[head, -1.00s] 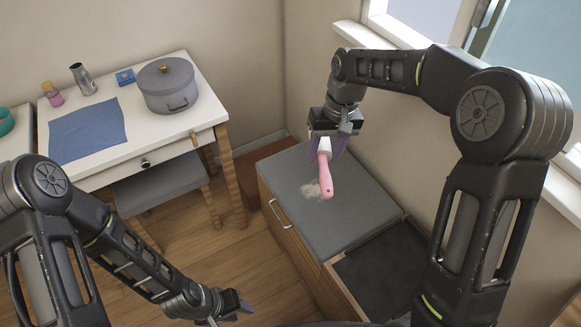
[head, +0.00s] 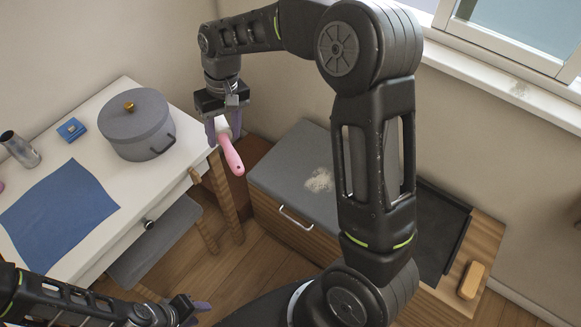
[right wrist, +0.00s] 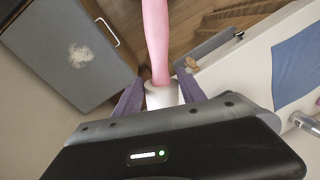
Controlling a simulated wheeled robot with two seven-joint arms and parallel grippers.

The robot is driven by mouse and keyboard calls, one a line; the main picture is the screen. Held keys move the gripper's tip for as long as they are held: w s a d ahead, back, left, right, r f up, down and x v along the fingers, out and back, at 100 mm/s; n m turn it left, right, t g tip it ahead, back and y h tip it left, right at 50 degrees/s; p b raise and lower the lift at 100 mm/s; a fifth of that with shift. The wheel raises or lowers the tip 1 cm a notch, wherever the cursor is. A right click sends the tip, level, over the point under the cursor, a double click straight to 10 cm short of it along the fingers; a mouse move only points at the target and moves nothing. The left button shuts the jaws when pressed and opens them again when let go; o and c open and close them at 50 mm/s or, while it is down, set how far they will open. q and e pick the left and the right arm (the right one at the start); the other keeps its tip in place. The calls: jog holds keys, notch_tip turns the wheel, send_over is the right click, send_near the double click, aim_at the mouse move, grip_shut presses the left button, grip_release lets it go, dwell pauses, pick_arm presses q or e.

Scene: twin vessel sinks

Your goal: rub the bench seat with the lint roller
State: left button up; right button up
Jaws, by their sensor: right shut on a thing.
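The lint roller (head: 233,158) has a pink handle and a white roller head. My right gripper (head: 222,128) is shut on it by the white head, and the handle hangs down and outward. In the right wrist view the roller (right wrist: 156,45) sits between the purple fingers. The grey bench seat (head: 275,158) tops a wooden bench and carries a pale patch of lint (head: 319,180). The roller is held up left of the patch and looks clear of the seat. My right arm hides part of the seat. My left gripper (head: 198,306) is low at the left, its finger gap unclear.
A white table (head: 95,175) at left holds a grey pot (head: 137,125), a blue cloth (head: 60,215) and a metal cup (head: 20,149). A black tray (head: 440,230) and a yellow-brown block (head: 471,280) are right of the seat. A pale patch (head: 518,90) marks the windowsill.

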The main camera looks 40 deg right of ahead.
pick_arm(q)
jog(key=shift+s+d, duration=0.1)
pick_arm(e)
jog(key=shift+s+d, duration=0.1)
pick_arm(q)
jog(key=shift+o, duration=0.7)
jog(key=shift+f+b, duration=0.3)
pick_arm(e)
jog(key=shift+d+f, duration=0.15)
jog(key=shift+f, duration=0.25)
pick_arm(q)
notch_tip(320, 180, down, 23)
jog(key=b, duration=2.3)
pick_arm(e)
jog(key=s+d+f+m, duration=0.1)
jog(key=d+f+m, duration=0.5)
jog(key=d+f, duration=0.5)
jog(key=s+d+f+m+t+h, duration=0.1)
jog(key=s+d+f+m, duration=0.1)
jog(key=d+f+m, duration=0.4)
jog(key=d+f, duration=0.5)
jog(key=f, duration=0.7)
jog(key=shift+s+f+t, duration=0.25)
jog(key=shift+f+t, duration=0.05)
